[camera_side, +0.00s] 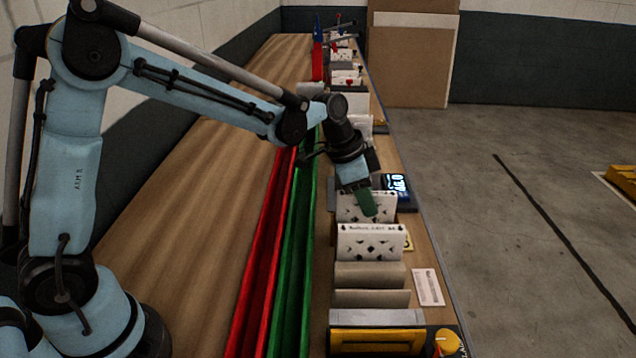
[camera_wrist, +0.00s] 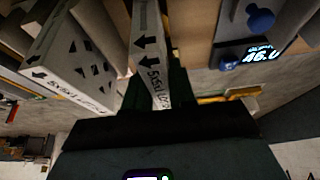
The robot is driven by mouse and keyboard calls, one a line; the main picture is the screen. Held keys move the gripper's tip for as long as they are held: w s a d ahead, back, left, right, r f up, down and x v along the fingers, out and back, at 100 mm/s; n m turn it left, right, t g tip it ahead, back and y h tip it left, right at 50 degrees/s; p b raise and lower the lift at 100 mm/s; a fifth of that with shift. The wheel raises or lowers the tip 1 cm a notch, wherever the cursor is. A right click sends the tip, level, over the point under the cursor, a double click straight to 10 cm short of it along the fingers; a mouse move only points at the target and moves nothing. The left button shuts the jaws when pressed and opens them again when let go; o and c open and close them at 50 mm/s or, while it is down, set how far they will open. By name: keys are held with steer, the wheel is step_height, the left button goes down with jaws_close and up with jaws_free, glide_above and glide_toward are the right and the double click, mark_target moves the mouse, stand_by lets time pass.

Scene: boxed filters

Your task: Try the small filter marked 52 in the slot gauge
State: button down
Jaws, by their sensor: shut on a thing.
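My gripper (camera_side: 362,200) has its green fingers around a white cardboard-framed filter (camera_side: 378,207) with dark cut-outs. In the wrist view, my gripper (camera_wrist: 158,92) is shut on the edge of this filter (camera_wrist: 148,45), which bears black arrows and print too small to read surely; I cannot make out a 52. The filter stands roughly upright in the row, and its lower edge is hidden. A blue device with a lit display (camera_side: 397,184) sits just beyond it; the display (camera_wrist: 262,53) seems to read 46.0. I cannot tell for certain which thing is the slot gauge.
A similar filter (camera_side: 370,242) stands nearer the camera, with plain brown panels (camera_side: 368,275) before it. A yellow-fronted unit with a yellow knob (camera_side: 447,342) is at the near end. Red (camera_side: 262,265) and green (camera_side: 294,270) channels run along the left. The wooden bench (camera_side: 190,235) is bare there.

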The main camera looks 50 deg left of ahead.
steer(key=shift+r, duration=4.05)
steer(key=shift+r, duration=0.1)
steer(key=shift+r, duration=1.95)
